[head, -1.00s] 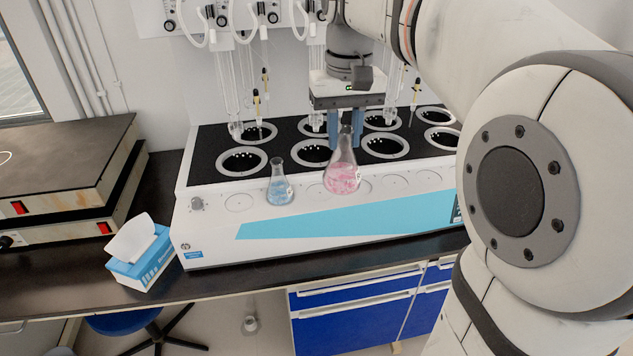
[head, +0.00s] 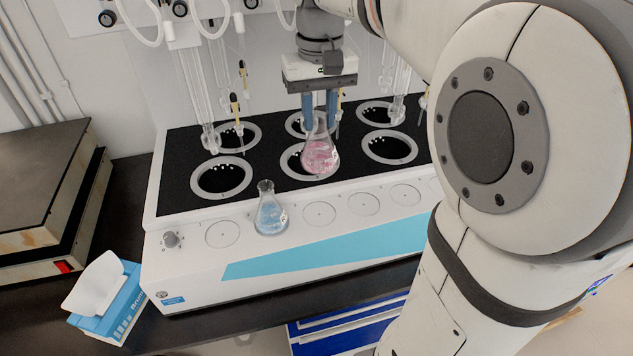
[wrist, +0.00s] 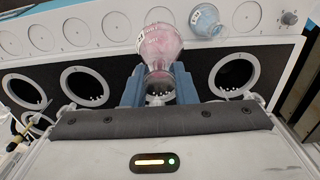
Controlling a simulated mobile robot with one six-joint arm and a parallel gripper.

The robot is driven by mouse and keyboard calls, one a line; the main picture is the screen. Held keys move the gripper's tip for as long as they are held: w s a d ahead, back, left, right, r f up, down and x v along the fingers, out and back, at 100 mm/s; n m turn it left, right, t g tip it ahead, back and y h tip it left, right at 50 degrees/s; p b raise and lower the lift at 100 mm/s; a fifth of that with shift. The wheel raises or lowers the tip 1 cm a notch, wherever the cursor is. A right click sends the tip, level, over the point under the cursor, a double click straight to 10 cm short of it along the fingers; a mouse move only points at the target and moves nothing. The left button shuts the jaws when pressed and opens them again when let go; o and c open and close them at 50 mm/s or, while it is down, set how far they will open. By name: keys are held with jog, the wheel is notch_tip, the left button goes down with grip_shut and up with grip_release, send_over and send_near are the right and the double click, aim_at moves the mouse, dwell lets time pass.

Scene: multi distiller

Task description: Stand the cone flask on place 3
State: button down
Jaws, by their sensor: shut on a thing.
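My gripper (head: 320,108) is shut on the neck of a cone flask (head: 320,157) with pink liquid. The flask is nearly upright and appears in front of the middle front well; its base looks clear of the distiller's surface. In the wrist view the pink flask (wrist: 163,42) is between the fingers, its body over the pale front ledge. A second cone flask (head: 270,214) with blue liquid stands on the front ledge. Round places (head: 319,214) line that ledge; one to the right of the blue flask is bare. Number labels are not readable.
The distiller's black top (head: 178,165) has several ringed open wells (head: 222,178). Glass tubes (head: 197,100) and yellow-tipped probes (head: 235,110) hang behind. A tissue box (head: 106,300) stands at the lower left. Several places right of the bare one look free.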

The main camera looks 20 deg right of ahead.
notch_tip(320, 180, down, 15)
dwell(0.4)
jog(key=c, duration=1.2)
grip_release()
jog(key=shift+o, duration=0.2)
jog(key=shift+r, duration=0.1)
notch_tip(320, 180, up, 12)
jog(key=shift+s, duration=0.1)
jog(key=s+f+t, duration=0.3)
jog(key=s+f, duration=0.7)
jog(key=s, duration=0.4)
jog(key=shift+s, duration=0.15)
jog(key=shift+d, duration=0.1)
